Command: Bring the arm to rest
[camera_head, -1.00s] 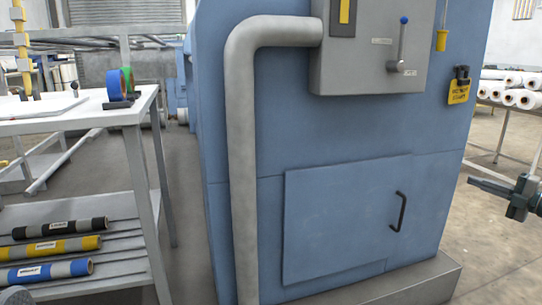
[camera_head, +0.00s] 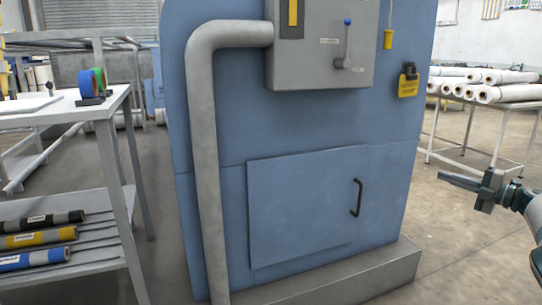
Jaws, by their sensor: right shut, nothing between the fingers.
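My right gripper (camera_head: 462,181) comes in from the right edge, its fingers pointing left. It is shut and empty, and it hangs in free space to the right of the blue press cabinet (camera_head: 300,130). It touches nothing that I can see. Part of my right arm (camera_head: 520,198) shows behind it at the right edge. My left gripper is not in view.
The cabinet has a panel door with a black handle (camera_head: 356,198), a grey control box (camera_head: 320,65) with a lever, and a grey pipe (camera_head: 203,160). A shelf cart (camera_head: 110,120) stands left. A table of white rolls (camera_head: 490,85) stands back right. Open floor lies right.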

